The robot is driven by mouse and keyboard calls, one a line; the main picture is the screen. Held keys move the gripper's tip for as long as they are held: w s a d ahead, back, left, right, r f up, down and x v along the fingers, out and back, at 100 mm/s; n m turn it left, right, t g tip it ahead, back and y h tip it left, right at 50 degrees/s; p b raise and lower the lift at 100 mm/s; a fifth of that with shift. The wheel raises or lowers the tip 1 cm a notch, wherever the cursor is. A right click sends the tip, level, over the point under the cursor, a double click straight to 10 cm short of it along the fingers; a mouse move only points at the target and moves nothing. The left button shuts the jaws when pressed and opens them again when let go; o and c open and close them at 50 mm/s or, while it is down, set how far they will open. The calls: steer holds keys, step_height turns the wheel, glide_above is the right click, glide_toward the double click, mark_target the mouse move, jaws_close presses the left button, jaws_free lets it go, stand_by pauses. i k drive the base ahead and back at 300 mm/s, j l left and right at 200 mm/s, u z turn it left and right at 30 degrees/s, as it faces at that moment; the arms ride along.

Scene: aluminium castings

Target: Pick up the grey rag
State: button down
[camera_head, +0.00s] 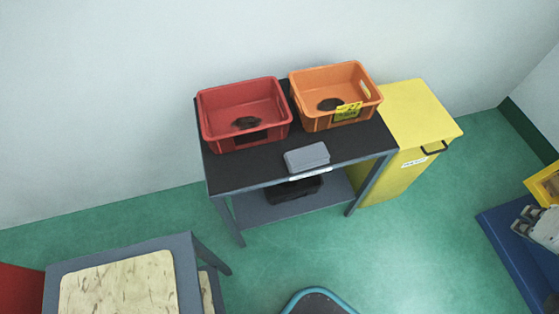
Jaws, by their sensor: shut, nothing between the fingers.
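The grey rag (307,157) appears as a neat, block-like grey shape lying flat near the front edge of the dark-topped table (231,176). It sits in front of the red and orange bins, apart from both, and nothing covers it. At this size I cannot make out its folds or weave. My gripper is not in the head view.
A red bin (222,142) and an orange bin (309,119), each holding a dark item, stand behind the rag. A yellow cabinet (417,119) adjoins the table's right. A black object (292,190) lies on the lower shelf. Another table (70,262) is at lower left. Green floor lies between.

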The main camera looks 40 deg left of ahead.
mark_target(311, 156)
steer(key=u, duration=1.6)
